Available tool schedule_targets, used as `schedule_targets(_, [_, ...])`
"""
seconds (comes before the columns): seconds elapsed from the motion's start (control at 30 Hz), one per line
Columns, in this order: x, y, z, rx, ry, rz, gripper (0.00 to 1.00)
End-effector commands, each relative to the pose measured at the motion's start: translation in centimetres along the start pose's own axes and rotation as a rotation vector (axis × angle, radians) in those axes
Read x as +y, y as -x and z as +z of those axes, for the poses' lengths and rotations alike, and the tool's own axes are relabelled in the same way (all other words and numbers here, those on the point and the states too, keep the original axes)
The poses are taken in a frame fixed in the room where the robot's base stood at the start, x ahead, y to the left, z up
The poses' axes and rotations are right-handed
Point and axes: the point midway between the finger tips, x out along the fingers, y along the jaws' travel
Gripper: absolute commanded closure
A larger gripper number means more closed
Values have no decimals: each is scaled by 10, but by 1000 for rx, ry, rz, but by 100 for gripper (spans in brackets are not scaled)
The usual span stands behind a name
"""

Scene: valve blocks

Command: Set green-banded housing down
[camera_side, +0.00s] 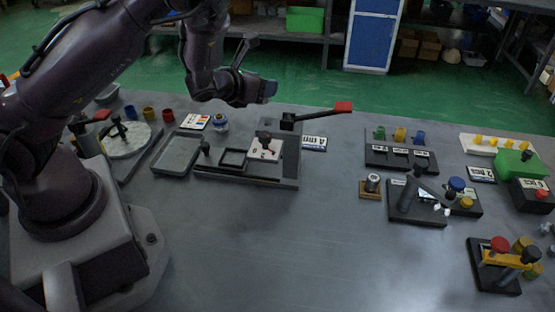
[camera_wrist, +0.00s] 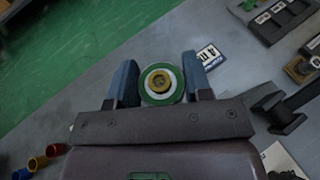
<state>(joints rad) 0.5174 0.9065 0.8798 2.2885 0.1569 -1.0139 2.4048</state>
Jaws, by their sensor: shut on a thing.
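The green-banded housing (camera_wrist: 162,84) is in the wrist view, seen end-on, with a green outer ring, a pale ring inside it and a yellow-brown centre. It sits between the two blue fingers of my gripper (camera_wrist: 160,80), which is shut on it. In the side view my gripper (camera_side: 267,91) is raised near the back edge of the table, behind the grey fixture. The housing cannot be made out clearly there. What lies directly under it is hidden.
A grey fixture (camera_side: 285,170) with a red-tipped lever (camera_side: 343,107) stands below and in front of my gripper. Black valve blocks (camera_side: 402,157) stand to the right. The front middle of the table is clear.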

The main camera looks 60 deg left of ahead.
Motion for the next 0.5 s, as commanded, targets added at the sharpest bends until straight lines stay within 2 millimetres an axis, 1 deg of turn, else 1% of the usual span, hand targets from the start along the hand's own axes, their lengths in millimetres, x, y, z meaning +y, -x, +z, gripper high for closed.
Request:
schedule_targets(0.03, [-26,11,10,-6,-14,-57,82])
schedule_targets(0.1, [-55,25,20,-6,-40,-119,82])
schedule_targets(0.2, [-84,40,28,-4,-67,-176,82])
schedule_targets(0.33, [-106,49,37,-2,-88,-219,82])
schedule_targets(0.4, [-113,51,40,-1,-95,-233,82])
schedule_targets(0.5, [-118,54,44,-2,-99,-241,82])
